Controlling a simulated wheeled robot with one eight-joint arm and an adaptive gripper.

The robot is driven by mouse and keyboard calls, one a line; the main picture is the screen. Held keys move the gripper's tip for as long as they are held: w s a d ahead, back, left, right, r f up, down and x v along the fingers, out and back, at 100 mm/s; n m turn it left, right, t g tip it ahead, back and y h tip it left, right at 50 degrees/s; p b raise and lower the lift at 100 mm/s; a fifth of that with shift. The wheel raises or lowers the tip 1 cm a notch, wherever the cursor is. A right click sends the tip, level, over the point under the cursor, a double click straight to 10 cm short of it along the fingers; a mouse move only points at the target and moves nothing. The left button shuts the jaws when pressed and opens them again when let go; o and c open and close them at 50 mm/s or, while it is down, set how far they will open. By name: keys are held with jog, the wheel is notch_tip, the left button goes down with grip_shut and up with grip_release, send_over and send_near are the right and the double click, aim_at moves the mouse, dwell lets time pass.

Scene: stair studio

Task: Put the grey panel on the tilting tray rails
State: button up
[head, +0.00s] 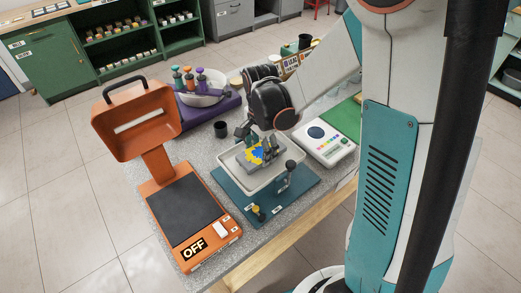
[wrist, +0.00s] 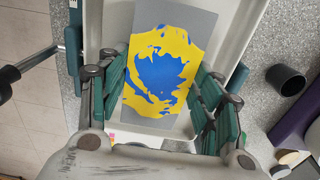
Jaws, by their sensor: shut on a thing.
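The grey panel (wrist: 187,22) has yellow and blue paint on its face. My gripper (wrist: 160,100) is shut on it, with green fingers on its two long sides in the wrist view. The panel (head: 246,160) also shows in the head view, below my gripper (head: 262,140). The pale tilting tray (head: 266,181) is on a teal base (head: 240,203) with a dark knobbed lever (head: 290,166) at its right. The panel is over the tray's inside; I cannot tell whether it touches the rails. In the wrist view the tray wall (wrist: 255,25) runs beside the panel. The rails are not clearly visible.
An orange device (head: 152,185) with a raised hood and an OFF label stands left of the tray. A white device (head: 325,142) stands to the right. A small black cup (head: 220,129) and a purple stand (head: 205,112) with a bowl are behind.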

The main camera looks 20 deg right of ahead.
aim_at(261, 153)
jog(key=shift+r, duration=0.1)
jog(key=o, duration=1.1)
notch_tip(261, 153, up, 12)
jog(key=p, duration=0.4)
jog(key=shift+s+r+n+t, duration=1.2)
jog(key=shift+s+r+n, duration=0.4)
jog(key=shift+s+n, duration=0.85)
jog(key=shift+s+r+n+t, duration=1.2)
jog(key=shift+s+r+n, duration=0.35)
jog(key=shift+s+n, duration=0.9)
jog(key=shift+s+r+n+t, duration=1.2)
jog(key=shift+s+r+n, duration=0.4)
jog(key=shift+s+n, duration=0.85)
